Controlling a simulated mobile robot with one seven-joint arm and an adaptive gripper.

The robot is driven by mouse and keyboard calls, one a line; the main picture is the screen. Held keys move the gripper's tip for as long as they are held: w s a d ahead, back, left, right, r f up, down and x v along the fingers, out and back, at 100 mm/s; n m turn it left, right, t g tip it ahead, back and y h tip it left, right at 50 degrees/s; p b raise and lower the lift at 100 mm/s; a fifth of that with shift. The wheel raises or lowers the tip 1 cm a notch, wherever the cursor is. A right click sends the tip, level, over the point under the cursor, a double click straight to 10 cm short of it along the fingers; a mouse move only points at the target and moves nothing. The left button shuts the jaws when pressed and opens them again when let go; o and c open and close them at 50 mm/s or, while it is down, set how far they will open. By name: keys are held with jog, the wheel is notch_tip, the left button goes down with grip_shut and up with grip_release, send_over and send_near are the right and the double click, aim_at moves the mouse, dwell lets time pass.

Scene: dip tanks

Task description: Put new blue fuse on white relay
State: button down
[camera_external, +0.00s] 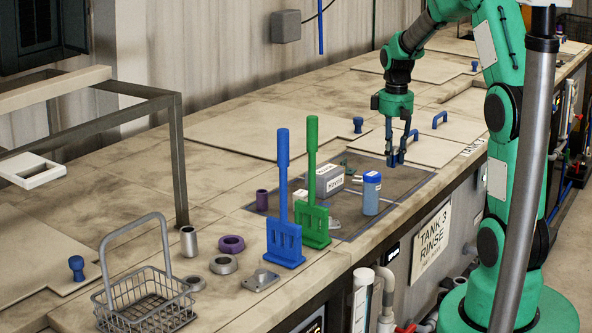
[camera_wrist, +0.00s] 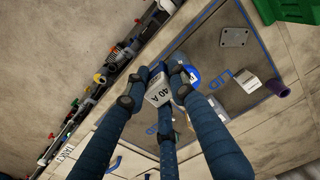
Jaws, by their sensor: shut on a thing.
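My gripper (camera_external: 397,161) is over the right part of the dark mat, pointing down. It is shut on a small fuse with a white face marked "40 A", which shows between the fingers in the wrist view (camera_wrist: 158,95). Blue shows at the fingertips in the external view, where fuse and fingers are hard to tell apart. A small white block, perhaps the white relay, lies on the mat in the wrist view (camera_wrist: 248,82); it shows partly hidden behind the upright tools in the external view (camera_external: 299,195). The fuse is well apart from it.
A blue bottle (camera_external: 371,197) and a grey box with white labels (camera_external: 329,181) stand between my gripper and the white block. Tall blue (camera_external: 284,215) and green (camera_external: 313,200) fork-shaped tools stand along the front. A purple cylinder (camera_external: 262,200) stands at the mat's left.

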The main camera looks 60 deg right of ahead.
jog(key=w+a, duration=0.5)
jog(key=a, duration=0.3)
jog(key=w+a, duration=0.4)
jog(key=a, duration=0.4)
jog(key=shift+n, duration=0.3)
notch_tip(320, 180, down, 5)
jog(key=shift+w+a+f, duration=0.1)
jog(key=p, duration=0.1)
send_over(301, 192)
jog(key=shift+f, duration=0.65)
jog(key=shift+a, duration=0.1)
jog(key=shift+f+p, duration=0.3)
jog(key=shift+f, duration=1.5)
jog(key=shift+f, duration=0.1)
